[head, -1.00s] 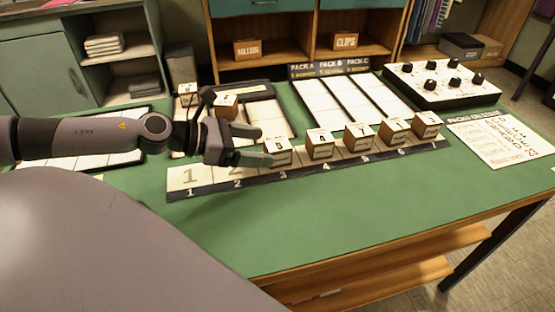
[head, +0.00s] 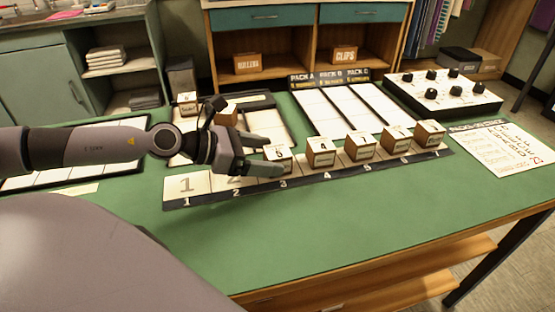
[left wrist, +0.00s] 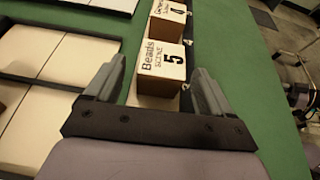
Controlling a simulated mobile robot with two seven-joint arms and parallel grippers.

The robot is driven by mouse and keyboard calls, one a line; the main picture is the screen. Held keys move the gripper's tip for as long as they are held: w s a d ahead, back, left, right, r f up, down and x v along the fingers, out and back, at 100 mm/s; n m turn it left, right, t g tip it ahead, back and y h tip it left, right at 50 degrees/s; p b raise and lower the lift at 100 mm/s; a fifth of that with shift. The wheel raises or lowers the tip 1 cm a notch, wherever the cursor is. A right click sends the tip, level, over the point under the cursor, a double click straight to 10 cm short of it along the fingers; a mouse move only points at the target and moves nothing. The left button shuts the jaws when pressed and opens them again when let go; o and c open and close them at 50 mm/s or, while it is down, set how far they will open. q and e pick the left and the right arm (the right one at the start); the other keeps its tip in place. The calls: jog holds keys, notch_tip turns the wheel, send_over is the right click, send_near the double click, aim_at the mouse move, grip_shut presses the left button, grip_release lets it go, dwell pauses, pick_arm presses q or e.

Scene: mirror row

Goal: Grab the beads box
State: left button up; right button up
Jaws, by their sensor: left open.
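My left gripper (head: 267,156) is open, with one finger on each side of the box's near part. In the left wrist view the open fingers (left wrist: 158,76) flank the box, with gaps visible. In the head view the lower finger hides part of its front. My right gripper is in neither view.
Two boxes (head: 187,103) (head: 227,116) stand behind my left arm. White pack columns (head: 345,106) and a knob panel (head: 443,93) lie behind. The green tabletop in front (head: 330,225) is clear.

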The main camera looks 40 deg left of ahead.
aim_at(286, 156)
pick_arm(q)
jog(key=shift+w+d+r+p, duration=0.1)
jog(key=shift+w+d+p, duration=0.15)
jog(key=shift+w+p, duration=0.15)
jog(key=shift+p+x, duration=0.55)
jog(key=shift+x, duration=1.6)
jog(key=c, duration=1.1)
